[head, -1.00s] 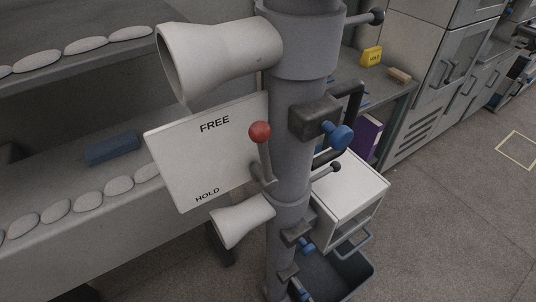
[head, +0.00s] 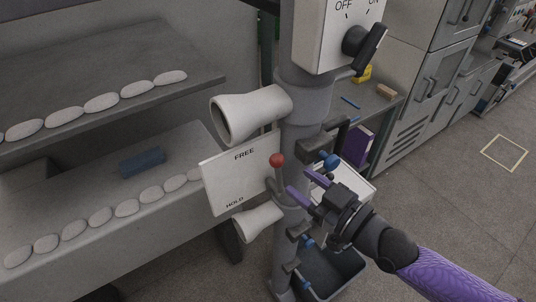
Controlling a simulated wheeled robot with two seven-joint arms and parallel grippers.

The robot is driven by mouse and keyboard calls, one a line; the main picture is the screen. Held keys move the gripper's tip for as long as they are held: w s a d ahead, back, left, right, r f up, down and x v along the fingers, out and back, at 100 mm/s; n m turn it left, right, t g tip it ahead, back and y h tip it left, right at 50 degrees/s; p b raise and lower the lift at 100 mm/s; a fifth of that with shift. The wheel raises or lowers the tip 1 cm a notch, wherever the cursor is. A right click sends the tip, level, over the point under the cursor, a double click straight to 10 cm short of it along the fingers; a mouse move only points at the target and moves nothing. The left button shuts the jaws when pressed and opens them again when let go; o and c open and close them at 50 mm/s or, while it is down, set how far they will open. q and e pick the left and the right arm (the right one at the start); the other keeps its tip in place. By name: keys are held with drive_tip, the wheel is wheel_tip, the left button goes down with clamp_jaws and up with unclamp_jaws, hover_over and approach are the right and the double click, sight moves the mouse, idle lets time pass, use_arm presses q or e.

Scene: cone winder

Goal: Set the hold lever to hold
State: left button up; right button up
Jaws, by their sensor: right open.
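The hold lever (head: 277,161) has a red ball knob on a short grey stalk, mounted on the grey column. The knob is up, near the FREE end of the white plate (head: 238,174); HOLD is printed at the plate's lower edge. My right gripper (head: 299,182) comes in from the lower right with purple fingers. It is open and empty, its fingertips just right of and slightly below the knob. Whether a fingertip touches the lever stalk is hard to tell. My left gripper is not in view.
White cones (head: 252,112) stick out left of the column (head: 304,96), above and below the plate. An OFF/ON switch box (head: 325,36) is above. Blue-knobbed clamps (head: 330,160) and a white box (head: 350,180) are close to my right gripper. A dark bin (head: 335,272) stands below.

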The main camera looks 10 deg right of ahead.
sight(279, 177)
drive_tip(key=x, duration=0.8)
drive_tip(key=shift+w+a, duration=0.2)
drive_tip(key=shift+w, duration=0.15)
drive_tip(key=shift+f, duration=0.1)
clamp_jaws()
